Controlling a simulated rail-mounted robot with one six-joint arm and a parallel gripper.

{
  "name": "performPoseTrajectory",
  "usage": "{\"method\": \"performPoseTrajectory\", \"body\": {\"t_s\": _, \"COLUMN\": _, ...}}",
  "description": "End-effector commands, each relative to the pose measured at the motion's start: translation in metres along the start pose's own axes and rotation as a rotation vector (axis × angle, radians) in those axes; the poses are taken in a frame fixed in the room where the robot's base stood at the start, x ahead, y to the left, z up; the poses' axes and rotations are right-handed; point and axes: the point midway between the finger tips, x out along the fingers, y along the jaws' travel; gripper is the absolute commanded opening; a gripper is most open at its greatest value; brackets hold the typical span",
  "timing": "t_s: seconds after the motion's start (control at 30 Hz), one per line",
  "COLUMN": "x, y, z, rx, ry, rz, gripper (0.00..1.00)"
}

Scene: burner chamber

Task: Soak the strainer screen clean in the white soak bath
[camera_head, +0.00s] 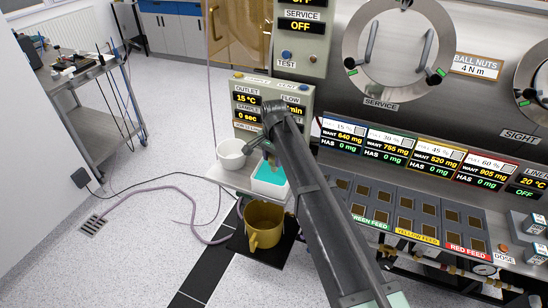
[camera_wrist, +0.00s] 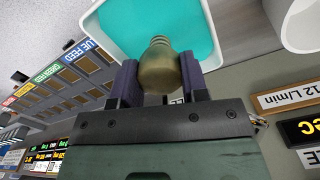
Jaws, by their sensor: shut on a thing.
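The white soak bath (camera_head: 270,183) holds turquoise liquid and stands on a shelf below the OUTLET/FLOW panel; its white wall also shows in the wrist view (camera_wrist: 97,28). My gripper (camera_wrist: 160,78) is shut on a dull brass-coloured, rounded piece with a ridged narrow end (camera_wrist: 160,55), which I take to be the strainer screen. In the wrist view the piece overlaps the turquoise liquid, ridged end toward the bath. In the head view my arm hides most of the gripper. I cannot tell whether the piece touches the liquid.
A white round cup (camera_head: 232,154) stands left of the bath on the shelf (camera_head: 222,176). A yellow-brown bucket (camera_head: 262,226) stands on a dark mat below. The OUTLET/FLOW panel (camera_head: 262,85) rises close behind. Feed bins (camera_head: 405,215) lie to the right.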

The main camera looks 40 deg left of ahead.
Motion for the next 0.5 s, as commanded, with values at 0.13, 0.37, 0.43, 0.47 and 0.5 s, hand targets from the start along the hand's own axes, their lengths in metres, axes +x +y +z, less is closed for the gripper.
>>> {"method": "performPoseTrajectory", "body": {"t_s": 0.13, "x": 0.024, "y": 0.0, "z": 0.0, "rx": 0.0, "ry": 0.0, "rz": 0.0, "gripper": 0.0}}
{"method": "performPoseTrajectory", "body": {"t_s": 0.37, "x": 0.046, "y": 0.0, "z": 0.0, "rx": 0.0, "ry": 0.0, "rz": 0.0, "gripper": 0.0}}
{"method": "performPoseTrajectory", "body": {"t_s": 0.43, "x": 0.048, "y": 0.0, "z": 0.0, "rx": 0.0, "ry": 0.0, "rz": 0.0, "gripper": 0.0}}
{"method": "performPoseTrajectory", "body": {"t_s": 0.47, "x": 0.049, "y": 0.0, "z": 0.0, "rx": 0.0, "ry": 0.0, "rz": 0.0, "gripper": 0.0}}
{"method": "performPoseTrajectory", "body": {"t_s": 0.5, "x": 0.049, "y": 0.0, "z": 0.0, "rx": 0.0, "ry": 0.0, "rz": 0.0, "gripper": 0.0}}
